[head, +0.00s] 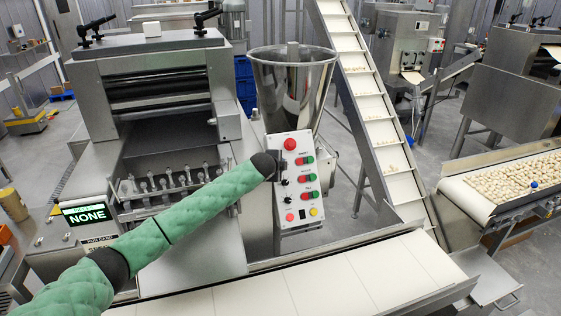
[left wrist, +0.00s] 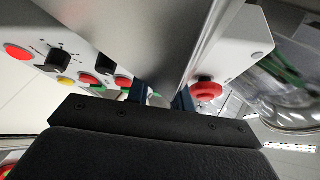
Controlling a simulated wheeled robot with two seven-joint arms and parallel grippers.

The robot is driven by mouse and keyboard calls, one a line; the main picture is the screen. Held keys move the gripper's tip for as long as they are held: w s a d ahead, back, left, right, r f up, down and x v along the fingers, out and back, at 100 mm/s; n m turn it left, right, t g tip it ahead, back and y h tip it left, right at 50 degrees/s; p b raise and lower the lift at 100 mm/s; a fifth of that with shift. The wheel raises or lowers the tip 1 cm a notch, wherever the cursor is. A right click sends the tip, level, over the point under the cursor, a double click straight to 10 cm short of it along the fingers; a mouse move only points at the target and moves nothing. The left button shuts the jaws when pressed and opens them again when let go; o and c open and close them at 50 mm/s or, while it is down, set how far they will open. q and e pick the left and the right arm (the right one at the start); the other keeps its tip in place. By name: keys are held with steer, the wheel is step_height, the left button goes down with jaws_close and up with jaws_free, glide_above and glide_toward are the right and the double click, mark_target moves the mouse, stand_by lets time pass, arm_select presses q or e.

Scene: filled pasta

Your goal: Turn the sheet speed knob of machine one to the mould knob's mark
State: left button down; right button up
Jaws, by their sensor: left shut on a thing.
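The control panel (head: 312,215) stands upright below the steel hopper, with knobs down its left side. My left gripper (head: 279,166) is at its upper left edge, just below the big red button (head: 290,144). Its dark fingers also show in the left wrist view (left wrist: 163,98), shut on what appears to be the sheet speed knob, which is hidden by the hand. Lower black knobs are uncovered, one (head: 288,199) with dial marks around it; a black knob with marks (left wrist: 58,60) also shows in the left wrist view. Labels and pointer angles are too small to read.
Red and green buttons (head: 307,177) sit close right of my gripper. The steel hopper (head: 292,85) rises behind the panel, and a slatted incline conveyor (head: 372,110) stands to its right. A pale belt (head: 330,275) runs below. A small screen (head: 86,214) reads NONE.

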arm_select(q)
steer(key=shift+r+m+p, duration=0.1)
steer(key=shift+m+p, duration=0.25)
steer(key=shift+m, duration=0.05)
steer(key=shift+g, duration=0.3)
steer(key=c, duration=1.2)
jaws_free()
steer(key=shift+c, duration=0.2)
